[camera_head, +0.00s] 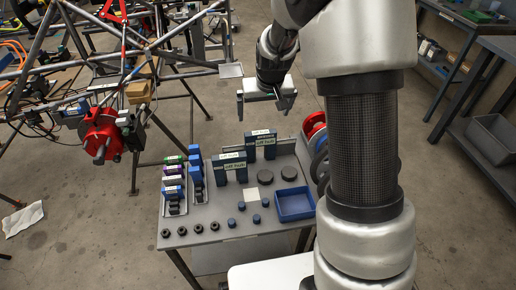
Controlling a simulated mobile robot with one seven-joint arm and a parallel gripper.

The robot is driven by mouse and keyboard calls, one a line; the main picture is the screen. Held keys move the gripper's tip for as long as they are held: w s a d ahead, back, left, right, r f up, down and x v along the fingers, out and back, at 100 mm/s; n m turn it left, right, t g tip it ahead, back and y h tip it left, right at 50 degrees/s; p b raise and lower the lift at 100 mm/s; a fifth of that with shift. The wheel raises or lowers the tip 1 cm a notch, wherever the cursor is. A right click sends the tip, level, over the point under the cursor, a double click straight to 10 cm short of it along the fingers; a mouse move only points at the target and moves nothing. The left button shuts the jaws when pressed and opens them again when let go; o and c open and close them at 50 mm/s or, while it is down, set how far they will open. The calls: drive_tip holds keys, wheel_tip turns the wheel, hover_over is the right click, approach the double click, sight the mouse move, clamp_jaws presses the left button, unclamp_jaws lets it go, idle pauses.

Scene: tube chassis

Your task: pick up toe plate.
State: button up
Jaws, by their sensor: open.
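No part is clearly readable as the toe plate. Two flat grey plates stand upright in blue holders with pale green labels on the grey worktable (180,240): the front plate holder (231,168) and the back plate holder (261,142). The label text is too small to read surely. My gripper (263,104) is open and empty, pointing down above the back holder and apart from it. Its two dark fingers are spread wide to left and right. My arm hides part of the table's right side.
A tube chassis with a red hub (101,135) is at left. Shelving (490,142) stands far right.

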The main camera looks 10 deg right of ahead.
drive_tip(key=b, duration=0.2)
approach(260, 132)
drive_tip(key=x, duration=0.5)
drive_tip(key=shift+w+f, duration=0.1)
drive_tip(key=shift+w, duration=0.15)
drive_tip(key=b+x, duration=0.1)
drive_tip(key=x, duration=0.4)
drive_tip(key=shift+s+f, duration=0.1)
drive_tip(key=shift+s, duration=0.1)
drive_tip(key=shift+c, duration=0.3)
drive_tip(key=c, duration=1.8)
wheel_tip(260, 132, up, 10)
drive_tip(key=shift+r+p, duration=0.1)
drive_tip(key=shift+p, duration=1.05)
drive_tip(key=shift+r, duration=0.1)
